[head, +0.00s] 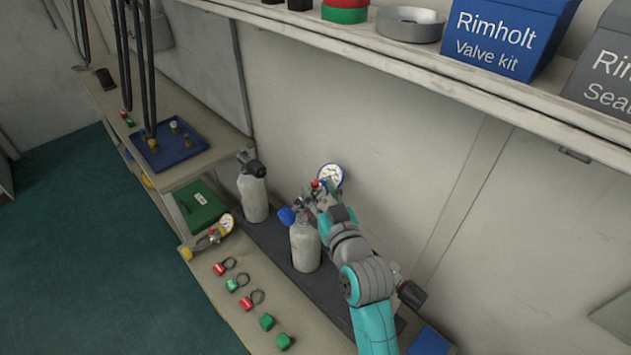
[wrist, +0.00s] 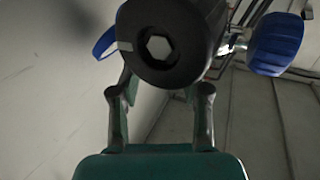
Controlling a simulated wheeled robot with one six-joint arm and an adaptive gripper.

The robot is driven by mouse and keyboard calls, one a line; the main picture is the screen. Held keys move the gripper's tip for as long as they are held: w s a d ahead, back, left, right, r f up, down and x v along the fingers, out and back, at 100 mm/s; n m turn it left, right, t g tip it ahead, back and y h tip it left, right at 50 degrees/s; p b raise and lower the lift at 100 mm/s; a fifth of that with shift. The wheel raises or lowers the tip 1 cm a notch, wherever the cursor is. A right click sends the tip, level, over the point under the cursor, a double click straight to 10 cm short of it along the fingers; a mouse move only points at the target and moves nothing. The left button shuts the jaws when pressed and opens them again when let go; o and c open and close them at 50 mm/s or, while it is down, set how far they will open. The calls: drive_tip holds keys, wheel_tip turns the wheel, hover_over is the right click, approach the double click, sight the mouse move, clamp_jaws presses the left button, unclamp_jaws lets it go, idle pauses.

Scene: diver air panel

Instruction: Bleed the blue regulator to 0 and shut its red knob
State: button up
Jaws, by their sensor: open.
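The blue-rimmed gauge (head: 330,176) has a white face and stands by the wall, behind my gripper (head: 319,197). A small red knob (head: 315,184) shows just left of the gauge. A blue knob (head: 287,215) sticks out left at the top of a grey cylinder (head: 305,246). In the wrist view, my open gripper (wrist: 163,92) has its fingers apart below a round black part (wrist: 160,50) with a pale hexagon in its middle. A blue knob (wrist: 276,44) is at the right, and a blue rim (wrist: 106,42) shows at the left. The gauge reading is too small to tell.
Another grey cylinder (head: 253,198) with a black knob stands to the left. Several red and green tags and blocks lie on the bench front. A blue tray (head: 171,157) lies on the left bench. A shelf (head: 400,55) with boxes runs above my arm.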

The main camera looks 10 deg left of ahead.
sight(317, 185)
drive_tip(key=shift+x, duration=1.65)
clamp_jaws()
